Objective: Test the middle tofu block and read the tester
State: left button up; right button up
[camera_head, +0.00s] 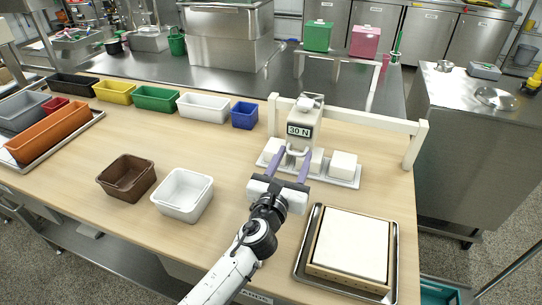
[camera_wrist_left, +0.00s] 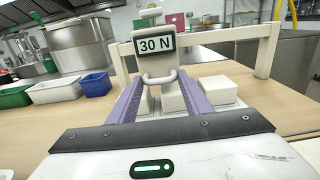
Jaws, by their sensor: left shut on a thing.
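The tester (camera_head: 304,122), a pale box, stands upright above the tofu tray (camera_head: 350,182) and its panel reads "30 N". The same "30 N" panel shows in the left wrist view (camera_wrist_left: 155,45). My left gripper (camera_head: 294,158) is shut on the tester's looped handle (camera_wrist_left: 160,77), its purple fingers on either side. White tofu blocks sit on the tray: the left (camera_head: 271,147), the middle (camera_head: 316,161) and the right (camera_head: 343,164). The tester and fingers partly hide the middle block. I cannot tell whether the tester touches it. My right gripper is out of view.
A pale rail frame (camera_head: 365,118) stands behind the tray. A metal tray with a white slab (camera_head: 352,245) lies at front right. A white bin (camera_head: 183,195) and a brown bin (camera_head: 127,178) stand left, with several coloured bins behind. The table between is clear.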

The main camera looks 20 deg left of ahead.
pick_arm(q)
jog(key=d, duration=0.2)
jog(key=shift+d+f, duration=0.1)
jog(key=shift+d, duration=0.25)
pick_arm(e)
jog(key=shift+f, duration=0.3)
pick_arm(q)
jog(key=o, duration=1.2)
jog(key=shift+s, duration=0.1)
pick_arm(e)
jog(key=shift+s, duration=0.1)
